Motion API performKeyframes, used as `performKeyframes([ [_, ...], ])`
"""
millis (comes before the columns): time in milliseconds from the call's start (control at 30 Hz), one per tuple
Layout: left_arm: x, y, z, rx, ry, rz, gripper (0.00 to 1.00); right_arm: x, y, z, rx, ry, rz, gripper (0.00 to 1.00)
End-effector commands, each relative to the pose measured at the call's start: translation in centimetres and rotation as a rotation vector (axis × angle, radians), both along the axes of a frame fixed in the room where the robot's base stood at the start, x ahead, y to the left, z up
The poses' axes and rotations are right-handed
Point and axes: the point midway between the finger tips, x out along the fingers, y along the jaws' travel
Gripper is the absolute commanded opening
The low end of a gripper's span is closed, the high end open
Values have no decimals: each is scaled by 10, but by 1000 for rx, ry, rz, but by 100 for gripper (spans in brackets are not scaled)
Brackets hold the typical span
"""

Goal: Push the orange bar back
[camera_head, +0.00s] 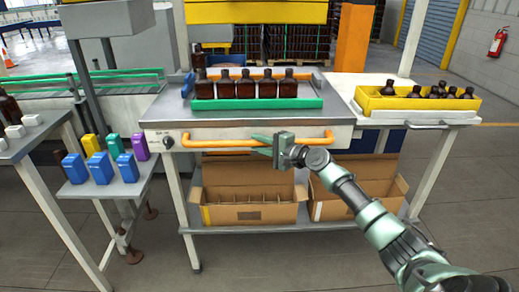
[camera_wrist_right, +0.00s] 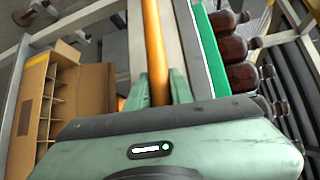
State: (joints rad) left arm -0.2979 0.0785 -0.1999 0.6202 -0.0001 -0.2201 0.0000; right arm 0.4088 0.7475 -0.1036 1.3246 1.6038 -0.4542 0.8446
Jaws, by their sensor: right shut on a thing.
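The orange bar (camera_head: 220,143) is a horizontal handle along the front edge of the metal worktable (camera_head: 170,112). My right gripper (camera_head: 268,143) is at the bar, right of its middle, and shut on it. In the right wrist view the bar (camera_wrist_right: 154,45) runs between the two fingers of the right gripper (camera_wrist_right: 158,88). Several amber bottles (camera_head: 246,87) stand in a row on the table behind a green strip (camera_head: 258,104). The bottles show at the right of the wrist view (camera_wrist_right: 232,48). My left gripper is not in view.
Two open cardboard boxes (camera_head: 248,213) sit on the shelf below. A yellow tray (camera_head: 400,104) with dark bottles stands on the table at the right. Blue, yellow, green and purple containers (camera_head: 102,168) stand on a low shelf at the left.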

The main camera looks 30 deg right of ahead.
Motion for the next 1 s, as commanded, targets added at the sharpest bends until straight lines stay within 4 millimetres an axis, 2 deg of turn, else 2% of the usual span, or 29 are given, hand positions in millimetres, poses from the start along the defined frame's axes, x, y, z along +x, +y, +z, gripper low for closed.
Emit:
performKeyframes([
  [267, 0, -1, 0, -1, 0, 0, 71, 1, -5, 1, -2, -2, -12, 0],
  [300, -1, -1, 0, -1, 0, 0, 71, 1, -5, 1, -2, -2, -11, 33],
  [333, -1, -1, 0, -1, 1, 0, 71, 1, -5, 1, -2, -2, -11, 41],
  [367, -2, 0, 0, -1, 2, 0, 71, 1, -5, 1, -2, -2, -11, 43],
  [733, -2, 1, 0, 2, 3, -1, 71, -3, -5, 0, -1, 1, -8, 43],
  [1000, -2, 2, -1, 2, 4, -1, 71, -40, -14, 3, -4, 2, -8, 43],
])
